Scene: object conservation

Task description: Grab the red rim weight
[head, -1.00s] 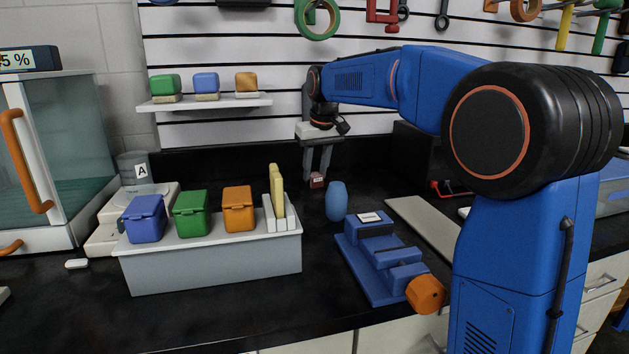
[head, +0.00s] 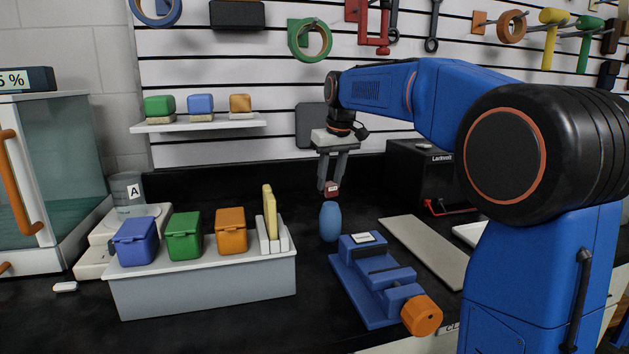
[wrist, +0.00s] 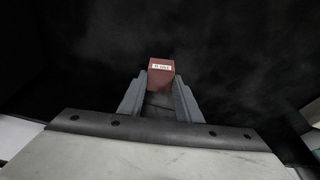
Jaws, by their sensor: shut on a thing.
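The red rim weight (head: 332,189) is a small dark red block with a white label. My gripper (head: 330,187) is shut on it and holds it up behind the blue egg-shaped object, above the dark counter. In the wrist view the red rim weight (wrist: 161,69) sits at the tips of my gripper's two grey fingers (wrist: 160,88), its label facing the camera. The label's text is too small to read surely.
A blue egg-shaped object (head: 330,222) stands just in front of the weight. A blue vise (head: 380,278) with an orange knob lies nearer. A grey stand (head: 205,288) with blue, green and orange bins is at left. A black box (head: 425,172) stands at right.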

